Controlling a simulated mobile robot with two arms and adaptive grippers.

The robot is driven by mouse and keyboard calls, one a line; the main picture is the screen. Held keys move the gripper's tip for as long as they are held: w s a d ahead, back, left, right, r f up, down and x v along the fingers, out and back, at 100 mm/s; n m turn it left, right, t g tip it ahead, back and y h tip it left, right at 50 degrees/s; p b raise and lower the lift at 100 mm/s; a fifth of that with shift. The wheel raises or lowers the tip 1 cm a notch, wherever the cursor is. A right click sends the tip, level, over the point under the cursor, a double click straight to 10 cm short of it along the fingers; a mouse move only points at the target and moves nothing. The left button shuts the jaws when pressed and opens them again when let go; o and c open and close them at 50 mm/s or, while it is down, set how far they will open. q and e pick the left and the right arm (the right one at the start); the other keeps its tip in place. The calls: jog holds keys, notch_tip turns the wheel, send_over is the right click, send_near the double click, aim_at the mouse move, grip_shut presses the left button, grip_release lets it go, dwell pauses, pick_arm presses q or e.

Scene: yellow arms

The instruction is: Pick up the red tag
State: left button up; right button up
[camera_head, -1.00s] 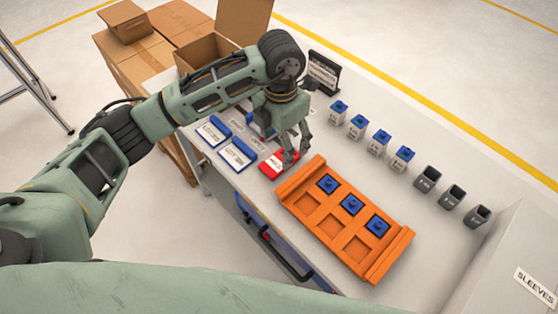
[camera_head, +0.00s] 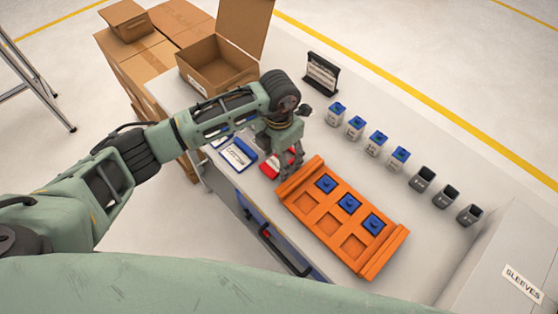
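The red tag (camera_head: 269,168) lies on the grey table just left of the orange tray (camera_head: 330,238), partly hidden behind my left gripper. My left gripper (camera_head: 290,174) points down at the right end of the tag, close to the tray's upper left edge. Its fingers are small and overlap the tag in the picture, so I cannot tell whether they are open or shut, or touching it. My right gripper is not in view.
A blue-edged tag (camera_head: 238,153) lies left of the red one. The tray holds several blue-topped pieces. Blue-capped containers (camera_head: 377,141) and dark open cups (camera_head: 446,195) line the table. An open cardboard box (camera_head: 218,68) and a black sign (camera_head: 322,74) stand behind.

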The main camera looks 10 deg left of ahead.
pick_arm(q)
jog(key=c, duration=0.9)
jog(key=shift+r, duration=0.1)
jog(key=shift+w+r, duration=0.1)
jog(key=shift+r, duration=0.3)
notch_tip(320, 180, up, 2)
jog(key=shift+r+b, duration=0.25)
jog(key=shift+b, duration=0.7)
jog(key=s+d+r+b, duration=0.2)
jog(key=d+r+b, duration=0.2)
jog(key=d+r, duration=0.3)
jog(key=shift+d+r, duration=0.3)
jog(key=shift+d, duration=1.95)
